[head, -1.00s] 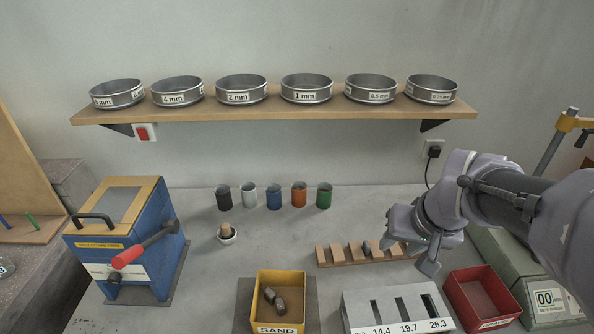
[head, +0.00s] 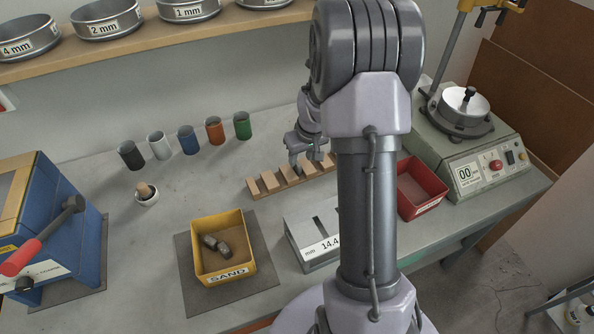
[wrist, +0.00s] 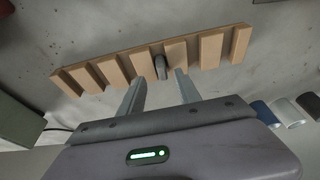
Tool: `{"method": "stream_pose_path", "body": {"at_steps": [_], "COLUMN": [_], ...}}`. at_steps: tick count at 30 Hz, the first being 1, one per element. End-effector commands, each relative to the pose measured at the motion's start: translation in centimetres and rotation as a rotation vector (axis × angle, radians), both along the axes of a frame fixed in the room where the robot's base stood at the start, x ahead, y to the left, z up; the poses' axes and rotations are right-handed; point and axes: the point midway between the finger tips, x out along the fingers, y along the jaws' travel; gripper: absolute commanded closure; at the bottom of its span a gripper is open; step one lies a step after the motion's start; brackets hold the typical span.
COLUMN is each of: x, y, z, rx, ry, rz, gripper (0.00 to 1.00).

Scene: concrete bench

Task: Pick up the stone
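A small dark grey stone (wrist: 161,67) sits in a slot of the wooden slotted rack (wrist: 112,70), between two upright blocks, in the wrist view. In the head view the rack (head: 268,183) lies on the bench, and my gripper and arm cover the part where that stone sits. My gripper (wrist: 160,82) is open and empty. Its two fingers point toward the rack, on either side of the stone in the picture, and appear short of it. It also shows over the rack in the head view (head: 306,161). Other brown-grey stones (head: 216,245) lie in the yellow SAND bin (head: 248,226).
A grey slotted gauge block (head: 302,240) and a red bin (head: 420,190) stand near the rack, partly behind my arm. Several coloured cups (head: 187,139) line the back. A blue machine (head: 60,230) stands left, a sieve shaker (head: 470,150) right.

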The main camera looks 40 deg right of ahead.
Motion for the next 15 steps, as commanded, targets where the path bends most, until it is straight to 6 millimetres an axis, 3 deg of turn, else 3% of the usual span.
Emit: {"method": "stream_pose_path", "body": {"at_steps": [1,5,11,15], "x": [0.3,1.1,1.3,1.2], "y": [0.1,0.1,0.1,0.1], "z": [-1.4,-3.8,-3.7,-3.7], "rx": [0.001,0.001,0.000,0.000], "ry": [0.002,0.002,0.000,0.000], "rz": [0.002,0.001,0.001,0.001], "gripper": [0.60,0.60,0.60,0.85]}}
